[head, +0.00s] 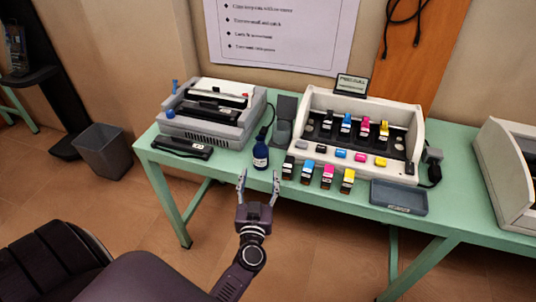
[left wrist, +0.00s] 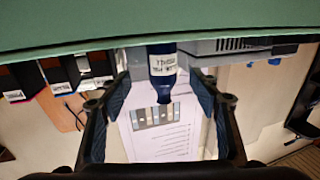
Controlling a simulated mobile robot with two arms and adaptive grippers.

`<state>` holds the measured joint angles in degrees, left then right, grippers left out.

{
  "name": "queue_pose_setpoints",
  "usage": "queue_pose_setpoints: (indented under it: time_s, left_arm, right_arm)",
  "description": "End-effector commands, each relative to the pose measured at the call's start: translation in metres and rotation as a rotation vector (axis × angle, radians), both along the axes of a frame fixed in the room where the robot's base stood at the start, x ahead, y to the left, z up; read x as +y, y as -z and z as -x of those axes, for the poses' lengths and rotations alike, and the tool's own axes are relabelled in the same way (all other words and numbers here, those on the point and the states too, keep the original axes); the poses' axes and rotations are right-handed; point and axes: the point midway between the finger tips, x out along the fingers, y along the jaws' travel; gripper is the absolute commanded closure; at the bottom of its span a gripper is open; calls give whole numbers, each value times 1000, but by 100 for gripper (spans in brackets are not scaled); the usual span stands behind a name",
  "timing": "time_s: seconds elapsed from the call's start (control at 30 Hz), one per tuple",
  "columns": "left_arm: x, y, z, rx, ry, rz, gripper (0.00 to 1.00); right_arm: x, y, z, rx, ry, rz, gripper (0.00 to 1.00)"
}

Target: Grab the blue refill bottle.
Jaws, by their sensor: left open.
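The blue refill bottle (head: 260,158) stands upright near the front edge of the green table (head: 225,172), with a white label on its front. My left gripper (head: 259,176) is open and empty in front of the table edge, its fingers pointing toward the bottle. In the left wrist view, which is upside down, the bottle (left wrist: 162,66) shows between the two spread fingers (left wrist: 161,92) and beyond them. I see no contact between fingers and bottle. My right gripper is not in view.
A grey printer (head: 210,115) stands left of the bottle, with a black cartridge (head: 182,148) before it. Several small ink bottles (head: 327,176) stand close on the right, before a white display unit (head: 410,126). A blue-grey tray (head: 398,197) lies farther right.

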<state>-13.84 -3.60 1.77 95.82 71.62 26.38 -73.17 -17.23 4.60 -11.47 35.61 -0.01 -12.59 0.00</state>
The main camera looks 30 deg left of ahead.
Motion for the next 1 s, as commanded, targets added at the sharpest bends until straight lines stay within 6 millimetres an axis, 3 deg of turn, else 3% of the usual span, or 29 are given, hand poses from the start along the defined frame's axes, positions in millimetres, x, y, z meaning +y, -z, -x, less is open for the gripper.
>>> queue_pose_setpoints:
  time_s: [0.17, 0.33, 0.7, 1.0]
  left_arm:
    - [7, -8, -4, -14, -19, 1, 43]
    - [16, -9, -21, -15, -19, 0, 43]
    - [39, -9, -65, -13, -18, -1, 43]
    - [41, -9, -69, -13, -18, 0, 43]
  right_arm:
    - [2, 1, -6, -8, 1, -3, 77]
    - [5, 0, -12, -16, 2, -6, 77]
    - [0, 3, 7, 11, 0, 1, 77]
    - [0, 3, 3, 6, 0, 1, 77]
